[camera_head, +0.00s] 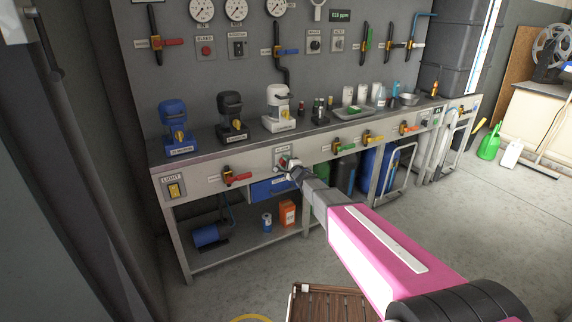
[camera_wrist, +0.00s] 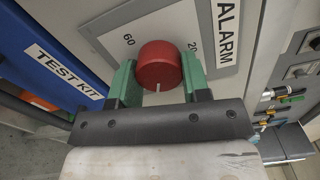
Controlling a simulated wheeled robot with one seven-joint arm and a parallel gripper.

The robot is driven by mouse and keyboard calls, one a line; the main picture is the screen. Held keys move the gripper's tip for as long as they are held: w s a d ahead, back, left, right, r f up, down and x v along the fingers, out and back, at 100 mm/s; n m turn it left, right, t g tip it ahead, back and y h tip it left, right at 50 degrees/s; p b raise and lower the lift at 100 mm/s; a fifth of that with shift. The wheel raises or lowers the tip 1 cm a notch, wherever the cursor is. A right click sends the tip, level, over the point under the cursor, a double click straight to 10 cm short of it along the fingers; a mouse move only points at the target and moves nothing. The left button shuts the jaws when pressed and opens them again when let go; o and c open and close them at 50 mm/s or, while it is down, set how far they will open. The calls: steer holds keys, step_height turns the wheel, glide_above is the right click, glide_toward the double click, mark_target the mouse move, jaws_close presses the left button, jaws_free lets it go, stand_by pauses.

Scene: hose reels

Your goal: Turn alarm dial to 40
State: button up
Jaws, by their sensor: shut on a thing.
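The alarm dial is a red round knob (camera_wrist: 159,66) on a pale plate (camera_wrist: 108,25) marked ALARM, with 60 and 20 printed beside it in the wrist view. A short white mark shows on the knob's face at its lower edge. No 40 is visible; the knob and fingers cover part of the plate. My gripper (camera_wrist: 158,82) has its green fingers on either side of the knob, shut on it. In the head view my gripper (camera_head: 291,167) is at the bench's front panel and largely hides the dial.
A blue drawer labelled TEST KIT (camera_wrist: 63,72) lies beside the dial plate. A red-handled valve (camera_head: 237,178) and a LIGHT switch (camera_head: 175,188) are to its left. Dispensers and bottles stand on the bench top (camera_head: 205,143).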

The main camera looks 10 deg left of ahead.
steer(key=shift+m, duration=0.4)
steer(key=o, duration=0.9)
steer(key=shift+o, duration=0.2)
steer(key=v, duration=1.1)
